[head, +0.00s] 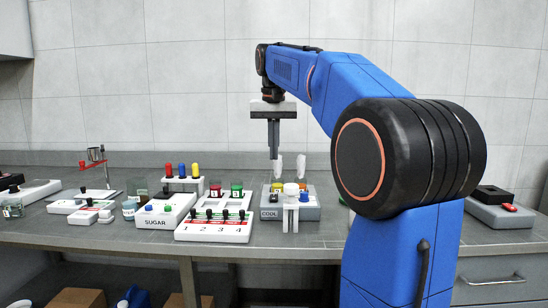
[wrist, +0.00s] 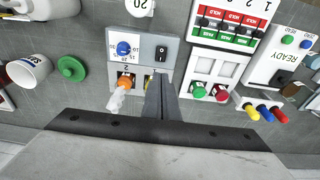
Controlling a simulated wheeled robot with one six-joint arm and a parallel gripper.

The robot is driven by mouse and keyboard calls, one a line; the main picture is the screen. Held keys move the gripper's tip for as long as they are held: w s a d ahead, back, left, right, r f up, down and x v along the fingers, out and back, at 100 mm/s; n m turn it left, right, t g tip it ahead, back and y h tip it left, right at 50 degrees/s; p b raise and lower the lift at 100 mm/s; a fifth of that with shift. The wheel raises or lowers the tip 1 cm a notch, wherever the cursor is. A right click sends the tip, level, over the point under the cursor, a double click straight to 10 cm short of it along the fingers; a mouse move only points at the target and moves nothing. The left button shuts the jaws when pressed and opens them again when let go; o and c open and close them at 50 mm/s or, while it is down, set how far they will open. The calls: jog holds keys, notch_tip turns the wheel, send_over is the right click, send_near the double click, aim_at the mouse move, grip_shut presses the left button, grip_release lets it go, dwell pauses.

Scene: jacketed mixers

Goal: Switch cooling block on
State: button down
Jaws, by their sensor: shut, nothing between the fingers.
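The cooling block is a grey box marked COOL (head: 313,212) on the bench, below my gripper in the head view. In the wrist view its grey panel (wrist: 142,36) carries a blue knob (wrist: 123,48) with a number scale and a black rocker switch (wrist: 161,53). Which way the rocker is tipped I cannot tell. My gripper (head: 273,157) points straight down, shut and empty, above the block's back part. In the wrist view its fingers (wrist: 160,82) end just below the switch in the picture and hide part of a yellow-topped item.
A white post (head: 290,210) stands in front of the block. An orange-capped vial (wrist: 124,84) and pale tips rise beside my fingers. Left are a numbered switch panel (head: 215,231), red and green caps (head: 237,188) and the SUGAR box (head: 165,212). Bench right of the block looks clear.

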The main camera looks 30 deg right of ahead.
aim_at(274, 197)
jog(key=f, duration=0.4)
jog(key=w+f, duration=0.1)
jog(key=f, duration=0.3)
jog(key=d+f, duration=0.1)
jog(key=f, duration=0.3)
jog(key=shift+w, duration=0.15)
jog(key=shift+w+d+f+g, duration=0.1)
jog(key=shift+w+f+g, duration=0.15)
jog(key=shift+g, duration=0.25)
jog(key=shift+s+f, duration=0.1)
jog(key=shift+f, duration=0.05)
jog(key=shift+s, duration=0.1)
jog(key=shift+s+a, duration=0.5)
jog(key=shift+s, duration=0.1)
